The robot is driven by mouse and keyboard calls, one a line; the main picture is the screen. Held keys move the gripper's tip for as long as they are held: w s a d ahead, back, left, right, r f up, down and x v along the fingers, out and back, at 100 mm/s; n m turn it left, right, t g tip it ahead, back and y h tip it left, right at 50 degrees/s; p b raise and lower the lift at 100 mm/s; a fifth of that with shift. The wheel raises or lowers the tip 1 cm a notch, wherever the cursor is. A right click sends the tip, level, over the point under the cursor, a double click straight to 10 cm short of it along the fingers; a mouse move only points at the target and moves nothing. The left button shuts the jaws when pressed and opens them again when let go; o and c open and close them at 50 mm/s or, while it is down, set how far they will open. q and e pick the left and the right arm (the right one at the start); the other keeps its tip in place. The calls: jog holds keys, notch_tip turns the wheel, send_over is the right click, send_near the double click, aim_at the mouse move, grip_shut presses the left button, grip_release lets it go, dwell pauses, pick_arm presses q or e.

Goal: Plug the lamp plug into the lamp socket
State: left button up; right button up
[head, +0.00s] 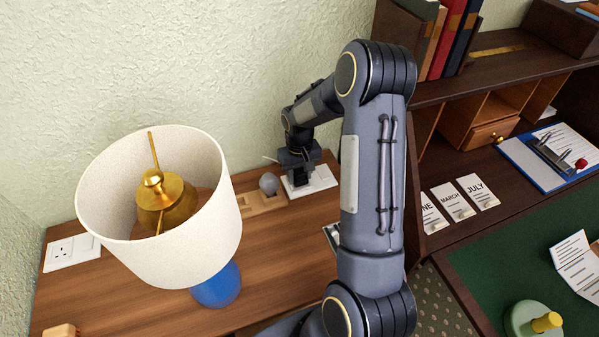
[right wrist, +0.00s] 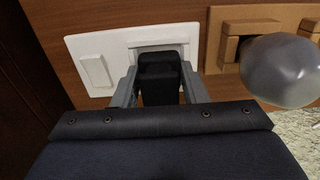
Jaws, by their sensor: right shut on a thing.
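My right gripper (head: 299,176) reaches down to the back of the wooden side table. It is shut on a black plug (right wrist: 159,80), which sits between the two fingers in the right wrist view. The plug is over a white socket plate (head: 323,179), whose rocker switch side is bare in the right wrist view (right wrist: 94,72). The plug's front face is hidden, so I cannot tell whether its pins are in the socket. A second white socket plate (head: 72,252) lies at the table's left end. The lamp (head: 160,240) has a cream shade and a blue base. My left gripper is out of view.
A wooden block piece (head: 262,202) and a grey ball (head: 269,183) sit just left of the gripper. The wall (head: 240,70) is close behind. A dark desk (head: 480,225) with cards and books stands at the right. The table front is mostly clear.

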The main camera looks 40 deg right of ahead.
aim_at(300, 170)
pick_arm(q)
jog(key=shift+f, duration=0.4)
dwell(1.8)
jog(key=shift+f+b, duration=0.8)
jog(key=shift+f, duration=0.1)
pick_arm(e)
jog(key=shift+f, duration=1.1)
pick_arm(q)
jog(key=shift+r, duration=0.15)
pick_arm(e)
jog(key=shift+r, duration=0.1)
notch_tip(300, 170, up, 8)
jog(key=p, duration=0.9)
jog(key=shift+s+a+r, duration=0.1)
jog(key=shift+s+a, duration=0.05)
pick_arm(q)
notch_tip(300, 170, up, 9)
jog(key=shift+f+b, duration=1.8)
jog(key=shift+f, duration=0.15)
pick_arm(e)
jog(key=shift+w+d+f, duration=0.1)
jog(key=shift+f, duration=1.35)
jog(key=shift+w+d+f, duration=0.1)
jog(key=shift+f, duration=1.35)
